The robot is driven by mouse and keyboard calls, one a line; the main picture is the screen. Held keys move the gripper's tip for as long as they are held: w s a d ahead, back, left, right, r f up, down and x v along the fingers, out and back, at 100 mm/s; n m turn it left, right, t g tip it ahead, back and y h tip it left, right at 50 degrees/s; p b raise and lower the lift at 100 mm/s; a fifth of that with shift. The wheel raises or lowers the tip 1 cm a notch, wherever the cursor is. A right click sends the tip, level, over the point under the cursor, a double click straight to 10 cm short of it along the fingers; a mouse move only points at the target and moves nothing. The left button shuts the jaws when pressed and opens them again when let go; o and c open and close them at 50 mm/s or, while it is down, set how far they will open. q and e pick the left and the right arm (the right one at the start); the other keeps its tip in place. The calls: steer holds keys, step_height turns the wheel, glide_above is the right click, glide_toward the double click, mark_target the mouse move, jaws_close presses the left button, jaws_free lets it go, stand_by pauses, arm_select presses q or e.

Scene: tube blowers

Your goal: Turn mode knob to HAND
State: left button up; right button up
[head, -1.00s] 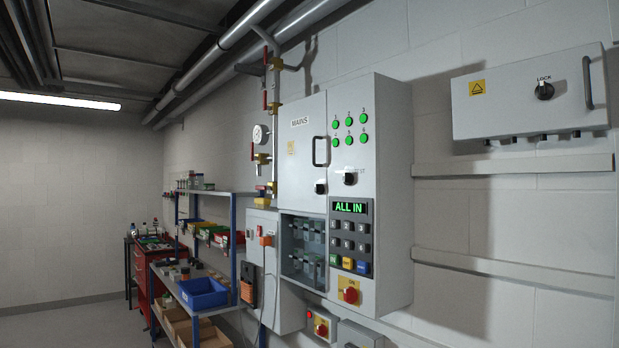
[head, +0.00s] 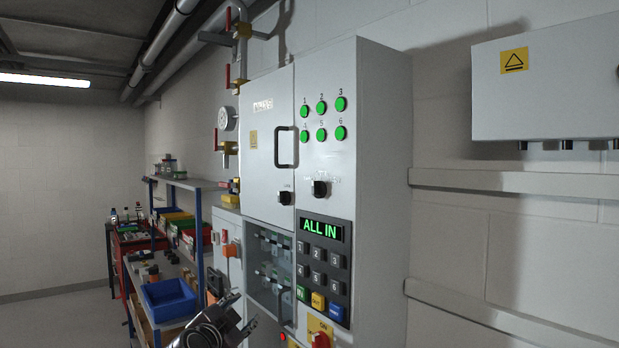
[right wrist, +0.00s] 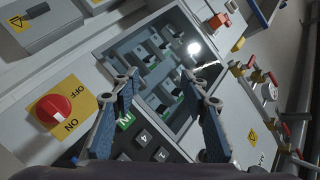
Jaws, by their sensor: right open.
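The grey control cabinet (head: 380,230) stands on the wall. A black knob (head: 319,188) with small print too faint to read sits on its front, below the green numbered lamps (head: 322,120) and above the lit "ALL IN" display (head: 320,227). A second black knob (head: 284,198) is on the cabinet door, below its handle. I cannot read HAND anywhere. My right gripper (head: 244,310) is low, left of the cabinet's lower front, well below both knobs. In the right wrist view, the right gripper (right wrist: 158,74) is open and empty. My left gripper is not in view.
The keypad (head: 322,268) and a red rotary switch on yellow (right wrist: 55,109) are low on the cabinet. A recessed window with breakers (right wrist: 158,70) faces the right gripper. Shelves with a blue bin (head: 168,299) stand left. The door handle (head: 285,147) sticks out.

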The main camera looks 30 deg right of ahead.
steer(key=s+d+r+m+g+h+p, duration=0.1)
steer(key=s+r+m+h, duration=0.2)
steer(key=r, duration=0.7)
steer(key=s+d+r+m, duration=0.2)
steer(key=s+r+m, duration=0.15)
steer(key=r, duration=0.55)
steer(key=m+g+h+p, duration=0.1)
steer(key=m+g+h, duration=0.1)
steer(key=m, duration=0.5)
glide_toward(313, 187)
steer(key=shift+g, duration=0.3)
steer(key=p+x, duration=0.3)
steer(key=x, duration=0.4)
steer(key=shift+d+r+p, duration=0.1)
steer(key=shift+d+p, duration=0.05)
steer(key=shift+p, duration=0.25)
steer(key=shift+w+d, duration=0.3)
steer(key=shift+d, duration=0.15)
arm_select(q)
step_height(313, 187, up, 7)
arm_select(e)
steer(key=c, duration=1)
